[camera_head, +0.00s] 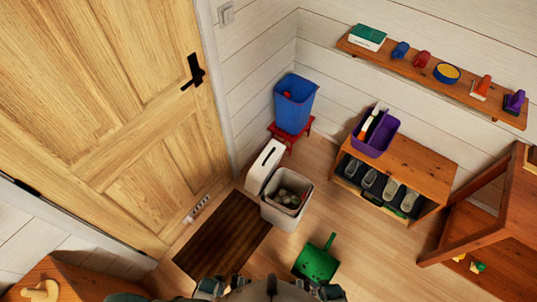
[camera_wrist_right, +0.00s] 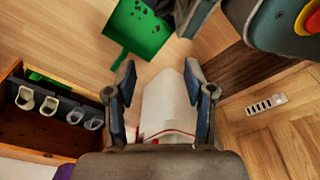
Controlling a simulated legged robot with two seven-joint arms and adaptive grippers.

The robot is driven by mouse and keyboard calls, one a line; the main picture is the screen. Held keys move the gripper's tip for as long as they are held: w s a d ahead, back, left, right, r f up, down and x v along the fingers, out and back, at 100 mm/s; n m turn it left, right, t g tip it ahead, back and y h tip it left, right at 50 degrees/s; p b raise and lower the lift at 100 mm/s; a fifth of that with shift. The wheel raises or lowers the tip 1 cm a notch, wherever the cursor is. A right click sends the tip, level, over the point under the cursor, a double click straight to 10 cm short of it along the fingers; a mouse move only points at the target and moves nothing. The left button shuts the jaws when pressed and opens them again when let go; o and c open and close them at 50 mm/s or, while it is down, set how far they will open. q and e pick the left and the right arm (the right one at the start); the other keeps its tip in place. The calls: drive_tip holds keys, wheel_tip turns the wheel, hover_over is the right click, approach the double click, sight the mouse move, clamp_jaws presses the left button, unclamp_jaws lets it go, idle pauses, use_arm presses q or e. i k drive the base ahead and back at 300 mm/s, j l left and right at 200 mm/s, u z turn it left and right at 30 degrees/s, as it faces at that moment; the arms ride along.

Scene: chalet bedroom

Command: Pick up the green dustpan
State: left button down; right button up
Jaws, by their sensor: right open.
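The green dustpan (camera_head: 317,264) lies on the wooden floor near the bottom middle of the head view, its handle pointing up and slightly right. In the right wrist view the dustpan (camera_wrist_right: 140,28) is at the top, with dark bits on its pan and its handle toward the gripper. My right gripper (camera_wrist_right: 160,68) is open and empty, its two fingers apart, and the dustpan lies beyond the fingertips without contact.
A grey bin (camera_head: 287,197) and a dark mat (camera_head: 222,236) are left of the dustpan. A shoe bench (camera_head: 413,165) and a wooden shelf unit (camera_head: 480,225) stand to the right. A power strip (camera_head: 197,208) lies by the door. Floor right of the dustpan is clear.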

sight(317, 260)
drive_tip(key=k+l+z, duration=0.2)
drive_tip(key=k, duration=0.3)
drive_tip(key=k+l+z, duration=0.15)
drive_tip(key=k+l, duration=0.35)
drive_tip(key=k+j+z, duration=0.15)
drive_tip(key=k, duration=0.3)
drive_tip(key=k+j+z, duration=0.1)
drive_tip(key=k, duration=0.4)
